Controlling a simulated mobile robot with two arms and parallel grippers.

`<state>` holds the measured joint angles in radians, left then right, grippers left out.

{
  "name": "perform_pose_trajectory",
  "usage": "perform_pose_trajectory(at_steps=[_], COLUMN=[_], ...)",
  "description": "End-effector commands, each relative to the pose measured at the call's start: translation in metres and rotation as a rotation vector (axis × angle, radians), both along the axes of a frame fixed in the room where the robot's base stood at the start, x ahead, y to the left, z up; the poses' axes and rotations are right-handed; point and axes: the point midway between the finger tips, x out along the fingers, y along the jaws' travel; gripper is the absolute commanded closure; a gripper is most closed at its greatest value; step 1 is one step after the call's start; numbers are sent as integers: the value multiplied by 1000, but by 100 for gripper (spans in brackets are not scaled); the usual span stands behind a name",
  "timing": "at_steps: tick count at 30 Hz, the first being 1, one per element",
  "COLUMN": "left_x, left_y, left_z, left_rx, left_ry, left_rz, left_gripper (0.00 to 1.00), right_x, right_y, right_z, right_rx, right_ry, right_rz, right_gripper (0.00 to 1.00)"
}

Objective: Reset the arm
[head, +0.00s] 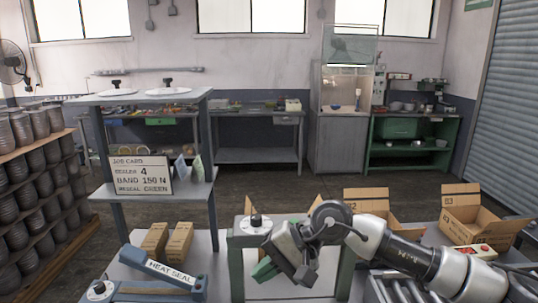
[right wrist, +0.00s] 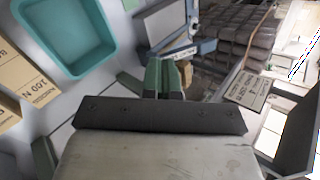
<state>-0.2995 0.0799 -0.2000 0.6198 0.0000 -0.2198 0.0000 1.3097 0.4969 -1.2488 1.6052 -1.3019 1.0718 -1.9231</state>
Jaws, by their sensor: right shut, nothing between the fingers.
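My right arm (head: 400,258) comes in from the right of the head view. Its gripper (head: 264,270) has green fingers and is tilted down to the left, over the front of the work area. In the right wrist view the two green fingers (right wrist: 166,78) are side by side and shut, with nothing seen between them. I cannot tell from the head view how high they are above the surface. My left gripper does not show in the head view.
A heat sealer (head: 160,277) stands left of the gripper, with two cartons (head: 179,243) behind it. A shelf stand holds a job card (head: 141,174). Open cardboard boxes (head: 474,218) stand at the right. The right wrist view shows a teal bin (right wrist: 103,62).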

Motion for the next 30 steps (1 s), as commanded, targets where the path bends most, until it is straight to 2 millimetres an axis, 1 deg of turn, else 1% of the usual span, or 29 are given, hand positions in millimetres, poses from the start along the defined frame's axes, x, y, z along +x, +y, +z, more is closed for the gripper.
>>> perform_pose_trajectory(at_steps=[1,2,3,4,5,6,8,9,11,12,13,14,15,16,17,18,19,20,21,22,23,24,26,27,29,30], left_x=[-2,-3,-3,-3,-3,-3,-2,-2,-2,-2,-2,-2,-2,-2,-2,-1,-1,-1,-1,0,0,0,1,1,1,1], left_y=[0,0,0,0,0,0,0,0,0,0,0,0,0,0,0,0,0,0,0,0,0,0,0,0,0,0], left_z=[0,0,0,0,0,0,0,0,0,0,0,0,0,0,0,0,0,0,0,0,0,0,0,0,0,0], left_rx=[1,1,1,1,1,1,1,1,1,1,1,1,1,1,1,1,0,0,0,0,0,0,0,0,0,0], left_ry=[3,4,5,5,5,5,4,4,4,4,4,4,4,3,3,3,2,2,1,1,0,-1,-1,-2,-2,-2], left_rz=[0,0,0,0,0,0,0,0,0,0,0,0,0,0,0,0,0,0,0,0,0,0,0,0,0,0], left_gripper=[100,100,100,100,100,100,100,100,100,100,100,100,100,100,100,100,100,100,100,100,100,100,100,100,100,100], right_x=[-18,-27,-38,-44,-49,-53,-54,-52,-45,-39,-34,-30,-25,-22,-20,-20,-22,-26,-34,-42,-51,-66,-90,-105,-128,-142], right_y=[23,35,49,57,63,66,64,58,43,30,18,6,-12,-26,-41,-60,-75,-89,-107,-119,-130,-144,-161,-170,-180,-186], right_z=[-2,3,10,18,26,36,50,57,61,60,56,51,40,29,17,-3,-20,-37,-61,-79,-96,-118,-146,-162,-180,-190], right_rx=[138,233,364,463,560,683,862,976,1140,1247,1325,1404,1509,1587,1666,1774,-1748,-1657,-1549,-1474,-1406,-1325,-1225,-1171,-1109,-1073], right_ry=[114,195,317,419,527,674,909,1074,1324,1498,1628,1758,1932,2063,2190,2359,-2334,-2219,-2064,-1951,-1841,-1699,-1511,-1398,-1257,-1172], right_rz=[-39,-74,-128,-171,-216,-277,-370,-432,-528,-590,-636,-682,-743,-788,-831,-889,876,828,768,724,681,629,561,524,476,448], right_gripper=[100,100,100,100,100,100,100,100,100,100,100,100,100,100,100,100,100,100,100,100,100,100,100,100,100,100])
